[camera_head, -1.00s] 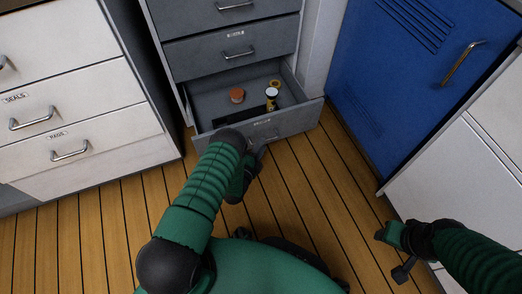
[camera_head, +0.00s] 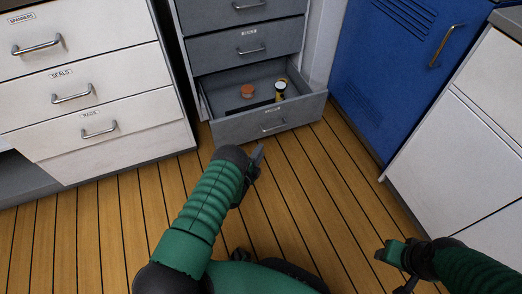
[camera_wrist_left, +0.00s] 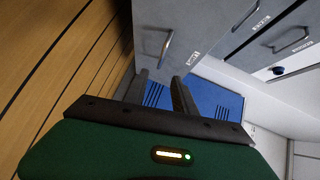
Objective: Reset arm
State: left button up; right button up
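My left gripper (camera_head: 257,157) is in front of the open bottom drawer (camera_head: 240,130) of the grey cabinet, apart from its handle (camera_head: 273,127) in the head view. In the left wrist view the two dark fingers of my left gripper (camera_wrist_left: 160,82) stand apart with nothing between them. The grey drawer front with its handle (camera_wrist_left: 166,48) shows beyond them. My right gripper (camera_head: 392,265) is at the lower right, above the floor near the white cabinet. Its fingers are too unclear to tell if they are open.
The open drawer holds an orange-brown round item (camera_head: 247,91) and a small black-and-yellow item with a white top (camera_head: 280,88). A blue door (camera_head: 395,70) stands behind to the right. White drawers (camera_head: 90,90) stand at left, a white cabinet (camera_head: 465,150) at right. Wooden floor (camera_head: 310,190) is clear between.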

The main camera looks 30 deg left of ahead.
pick_arm(q)
notch_tip(320, 180, up, 17)
jog(key=d+n+g+p, duration=0.3)
jog(key=n+g+p, duration=0.2)
jog(key=n+g, duration=0.15)
jog(key=s+d+r+n+g+p, duration=0.1)
jog(key=s+d+r+n+g, duration=0.15)
jog(key=s+r, duration=0.45)
jog(key=s+d+r+n+g+p, duration=0.2)
jog(key=s+d+r+n, duration=0.2)
jog(key=s, duration=0.7)
jog(key=s+d+r+n+g+p, duration=0.1)
jog(key=s+d+r+n+g, duration=0.3)
jog(key=s, duration=0.6)
notch_tip(320, 180, up, 38)
jog(key=a+m+t+p, duration=0.1)
jog(key=p, duration=3.6)
jog(key=shift+w+a+r+h+p, duration=0.25)
jog(key=shift+w+a+h+p, duration=0.05)
jog(key=shift+w+h+p, duration=0.1)
jog(key=shift+s, duration=0.1)
